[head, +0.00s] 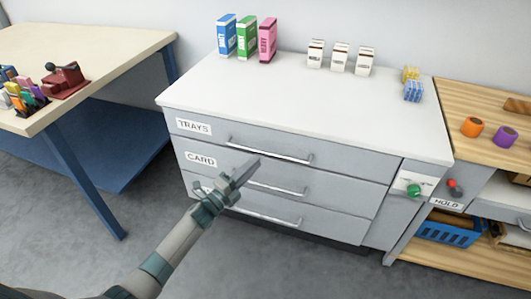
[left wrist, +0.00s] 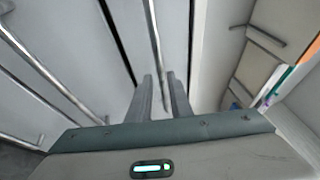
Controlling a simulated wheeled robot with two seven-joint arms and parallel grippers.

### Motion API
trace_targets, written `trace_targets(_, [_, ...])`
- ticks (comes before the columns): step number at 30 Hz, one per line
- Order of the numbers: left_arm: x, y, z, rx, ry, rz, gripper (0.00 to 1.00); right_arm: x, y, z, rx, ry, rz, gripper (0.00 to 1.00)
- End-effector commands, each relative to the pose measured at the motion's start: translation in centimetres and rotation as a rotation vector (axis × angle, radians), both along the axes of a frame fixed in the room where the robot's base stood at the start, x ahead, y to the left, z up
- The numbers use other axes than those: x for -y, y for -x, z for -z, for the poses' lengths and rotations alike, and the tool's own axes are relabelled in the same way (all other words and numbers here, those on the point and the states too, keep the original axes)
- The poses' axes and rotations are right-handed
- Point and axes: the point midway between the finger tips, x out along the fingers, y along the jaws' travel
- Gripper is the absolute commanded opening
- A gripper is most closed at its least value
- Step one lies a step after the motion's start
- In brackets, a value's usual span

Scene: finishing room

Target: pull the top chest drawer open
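The grey chest has a white top (head: 310,95) and several drawers. The top drawer (head: 205,135), labelled TRAYS, looks shut. Its bar handle (head: 270,151) runs across its front. My left gripper (head: 254,166) is in front of the chest, its fingertips just below that handle in the picture. In the left wrist view the two fingers of my left gripper (left wrist: 161,85) are apart. A bar handle (left wrist: 154,40) runs towards the gap between them; I cannot tell whether they touch it. My right gripper is out of view.
The middle drawer (head: 232,168), labelled CARD, and its handle (head: 285,190) are below. Boxes and cartons stand on the chest top. A cream table (head: 100,45) is at the left, a wooden bench (head: 470,95) at the right. Grey floor lies in front.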

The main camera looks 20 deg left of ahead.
Motion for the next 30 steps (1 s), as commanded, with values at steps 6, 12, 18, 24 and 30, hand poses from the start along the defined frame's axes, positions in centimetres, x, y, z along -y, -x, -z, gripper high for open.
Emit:
trace_targets(6, [1.6,-3.4,-0.8,0.001,0.000,0.000,0.18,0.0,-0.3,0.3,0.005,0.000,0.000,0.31])
trace_targets(12, [2.4,-5.3,-1.1,0.000,0.001,0.000,0.18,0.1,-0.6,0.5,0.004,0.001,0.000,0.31])
trace_targets(18, [2.7,-5.9,-1.2,0.000,0.001,0.000,0.18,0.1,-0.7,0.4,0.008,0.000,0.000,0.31])
trace_targets(24, [2.7,-5.9,-1.2,0.000,0.000,0.000,0.18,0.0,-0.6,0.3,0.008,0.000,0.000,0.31])
trace_targets(30, [2.7,-5.9,-1.2,0.000,0.000,0.000,0.00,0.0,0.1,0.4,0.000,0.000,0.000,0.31])
